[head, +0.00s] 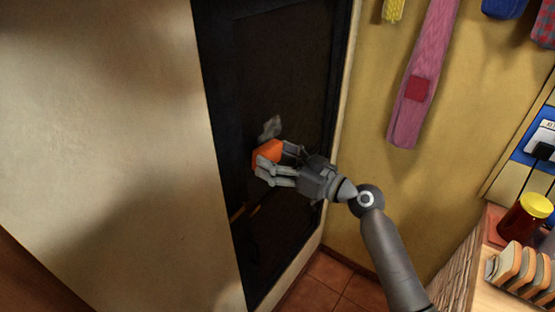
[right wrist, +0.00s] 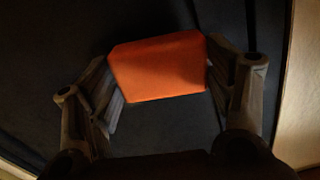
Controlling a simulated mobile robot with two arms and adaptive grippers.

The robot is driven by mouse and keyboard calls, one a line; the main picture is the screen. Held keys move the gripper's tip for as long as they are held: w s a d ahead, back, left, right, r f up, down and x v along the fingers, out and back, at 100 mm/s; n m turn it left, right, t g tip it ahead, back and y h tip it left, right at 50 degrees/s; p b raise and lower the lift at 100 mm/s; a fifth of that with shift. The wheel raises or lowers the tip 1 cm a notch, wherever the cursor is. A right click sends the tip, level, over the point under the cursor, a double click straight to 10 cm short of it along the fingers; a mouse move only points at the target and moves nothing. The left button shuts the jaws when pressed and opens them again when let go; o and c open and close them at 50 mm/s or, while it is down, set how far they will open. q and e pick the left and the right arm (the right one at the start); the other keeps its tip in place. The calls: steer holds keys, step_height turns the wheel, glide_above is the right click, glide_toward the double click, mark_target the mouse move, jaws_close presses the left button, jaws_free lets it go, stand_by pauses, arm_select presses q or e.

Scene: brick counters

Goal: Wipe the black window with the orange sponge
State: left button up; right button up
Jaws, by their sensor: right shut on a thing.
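The black window (head: 290,70) is a tall dark panel in a dark frame, in the middle of the head view. A pale grey smudge (head: 270,127) shows on it. My right gripper (head: 269,166) is shut on the orange sponge (head: 267,151), just below the smudge. The sponge is at the window; I cannot tell whether it touches the surface. In the right wrist view the sponge (right wrist: 158,66) sits between both fingers, with the dark window (right wrist: 185,130) behind it. My left gripper is not in view.
A pale wall (head: 100,130) stands left of the window. On the yellow wall (head: 370,190) at right hangs a pink cloth strip (head: 431,60). A counter at lower right holds a yellow-lidded jar (head: 527,217) and a rack of bread slices (head: 520,268). Tiled floor (head: 325,280) shows below.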

steer(key=shift+b+x, duration=0.5)
steer(key=shift+x, duration=0.5)
stand_by(0.3)
